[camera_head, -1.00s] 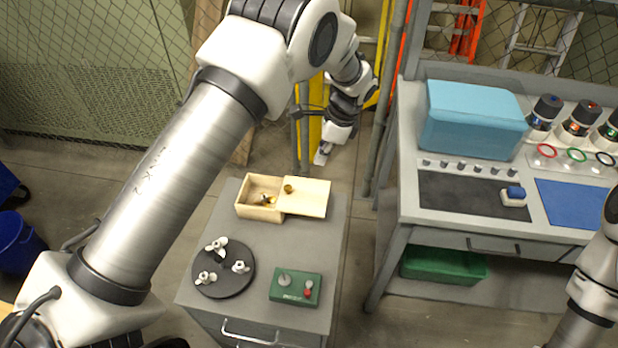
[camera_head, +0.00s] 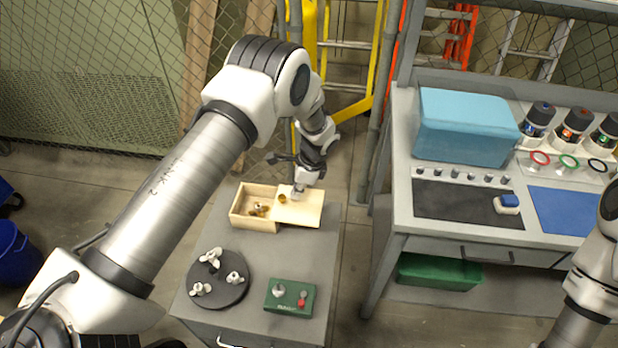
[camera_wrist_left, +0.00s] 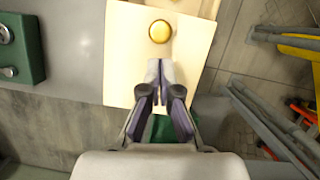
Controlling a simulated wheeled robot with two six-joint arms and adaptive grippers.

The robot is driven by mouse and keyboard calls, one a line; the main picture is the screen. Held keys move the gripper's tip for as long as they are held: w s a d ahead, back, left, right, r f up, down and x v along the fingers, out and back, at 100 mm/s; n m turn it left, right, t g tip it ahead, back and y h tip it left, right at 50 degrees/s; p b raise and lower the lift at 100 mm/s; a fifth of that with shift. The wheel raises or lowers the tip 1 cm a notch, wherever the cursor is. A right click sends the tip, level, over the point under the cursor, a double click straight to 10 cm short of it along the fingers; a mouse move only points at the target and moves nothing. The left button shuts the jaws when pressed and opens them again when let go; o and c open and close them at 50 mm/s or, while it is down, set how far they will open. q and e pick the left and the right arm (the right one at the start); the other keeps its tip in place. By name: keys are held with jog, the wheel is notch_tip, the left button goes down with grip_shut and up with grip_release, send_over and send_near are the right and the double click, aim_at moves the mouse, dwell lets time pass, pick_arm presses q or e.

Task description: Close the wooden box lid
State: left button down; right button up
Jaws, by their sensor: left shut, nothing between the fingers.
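The wooden box (camera_head: 241,206) sits at the back of the grey cabinet top, its left part open with small brass-coloured items inside. Its flat wooden lid (camera_head: 308,211) is slid out to the right and covers only the right side. A round brass knob (camera_wrist_left: 160,31) stands on the lid; it also shows in the head view (camera_head: 282,198). My left gripper (camera_head: 296,194) is over the lid, just right of the knob. In the left wrist view its fingertips (camera_wrist_left: 160,66) are together, with nothing between them, apart from the knob. Whether they touch the lid is unclear. My right gripper is out of view.
A black round tray (camera_head: 219,300) with several white fittings and a green control box (camera_head: 290,298) stand in front of the wooden box. A workbench with a blue case (camera_head: 465,128) is at right. The cabinet top between them is clear.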

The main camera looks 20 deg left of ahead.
pick_arm(q)
jog(key=shift+s+a+f, duration=0.15)
jog(key=shift+s+a, duration=0.2)
jog(key=shift+a, duration=0.25)
jog(key=s+a, duration=0.3)
jog(key=a, duration=0.9)
jog(key=shift+s+a+b, duration=0.15)
jog(key=shift+b, duration=0.15)
jog(key=v, duration=1.2)
